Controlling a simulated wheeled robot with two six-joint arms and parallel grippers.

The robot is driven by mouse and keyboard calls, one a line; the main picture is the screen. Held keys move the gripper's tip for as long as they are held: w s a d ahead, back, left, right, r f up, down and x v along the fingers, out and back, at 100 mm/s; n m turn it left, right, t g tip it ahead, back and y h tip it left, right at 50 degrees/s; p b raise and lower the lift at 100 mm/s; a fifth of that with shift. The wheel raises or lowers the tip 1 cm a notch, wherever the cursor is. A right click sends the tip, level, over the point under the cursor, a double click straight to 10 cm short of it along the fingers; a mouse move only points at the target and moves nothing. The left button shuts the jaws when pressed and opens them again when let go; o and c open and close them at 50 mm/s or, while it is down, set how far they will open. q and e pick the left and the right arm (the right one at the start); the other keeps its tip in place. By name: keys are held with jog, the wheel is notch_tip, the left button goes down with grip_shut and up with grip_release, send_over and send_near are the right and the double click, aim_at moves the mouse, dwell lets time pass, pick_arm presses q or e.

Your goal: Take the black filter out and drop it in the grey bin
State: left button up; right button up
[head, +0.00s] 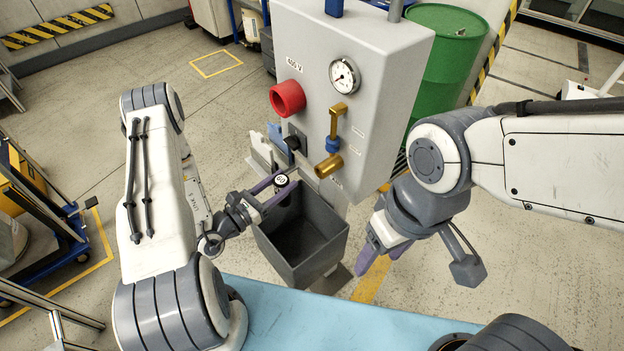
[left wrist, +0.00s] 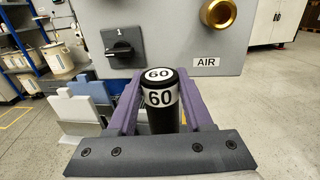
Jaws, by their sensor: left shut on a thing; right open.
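The black filter, with a white cap and band marked 60, is in the head view (head: 281,181) and upright in the left wrist view (left wrist: 161,121). My left gripper (head: 277,188) is shut on it, one purple finger on each side. In the head view the filter shows at the back left rim of the grey bin (head: 322,264); its lower part is hidden, and I cannot tell its height above the bin. The bin is open at the top and its visible inside looks empty. My right gripper (head: 380,250) is open and empty, to the right of the bin.
A grey cabinet (head: 385,95) with a gauge (head: 344,76), red knob (head: 287,98) and brass fitting (head: 329,166) stands behind the bin. Several flat panels (left wrist: 83,108) stand left of the filter. A light blue surface (head: 320,325) lies in front. A green drum (head: 445,60) stands behind.

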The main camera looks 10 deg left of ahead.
pick_arm(q)
jog(key=f, duration=0.1)
jog(key=w+f+m+h+b, duration=0.1)
jog(key=f+g+b, duration=0.1)
jog(key=shift+w+d+f+h, duration=0.15)
jog(key=shift+w+f+h, duration=0.1)
jog(key=shift+f+h, duration=0.05)
notch_tip(320, 180, down, 10)
jog(key=m+g+h+b, duration=0.3)
jog(key=g+h+b, duration=0.1)
jog(key=b, duration=0.2)
jog(key=shift+a+m, duration=0.2)
jog(key=shift+m, duration=0.2)
pick_arm(e)
notch_tip(320, 180, down, 10)
jog(key=w, duration=0.1)
jog(key=shift+r, duration=0.15)
pick_arm(q)
jog(key=shift+w+f, duration=0.1)
jog(key=o, duration=1.3)
jog(key=shift+c, duration=0.2)
pick_arm(e)
jog(key=shift+d, duration=0.1)
pick_arm(q)
jog(key=shift+a, duration=0.1)
